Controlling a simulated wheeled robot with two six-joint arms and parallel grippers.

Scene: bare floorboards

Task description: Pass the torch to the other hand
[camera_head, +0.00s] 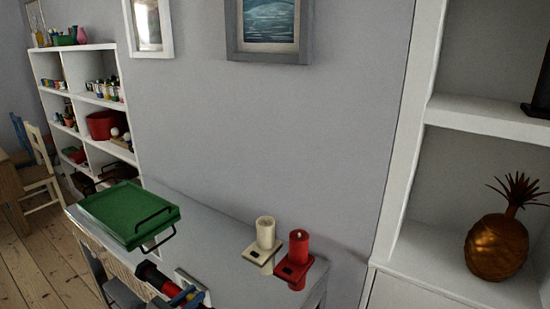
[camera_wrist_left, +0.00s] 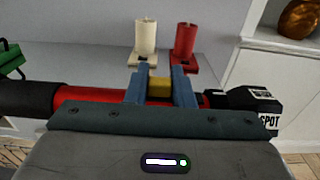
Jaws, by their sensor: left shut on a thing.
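The torch (camera_wrist_left: 90,97) is a red and black cylinder lying sideways across the left wrist view. A yellow part of it (camera_wrist_left: 160,88) shows between the blue fingers of my left gripper (camera_wrist_left: 160,86). The gripper is shut on the torch near its middle. In the head view the torch's black end and red band (camera_head: 150,275) show at the bottom, with my left gripper (camera_head: 184,297) beside them, partly cut off by the frame edge. My right gripper is not in view in either picture.
A grey table (camera_head: 225,250) stands against the wall. It bears a green tray (camera_head: 130,212), a cream candle (camera_head: 265,233) and a red candle (camera_head: 299,246) on holders. White shelves stand left; a pineapple ornament (camera_head: 497,246) sits in the right shelf unit.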

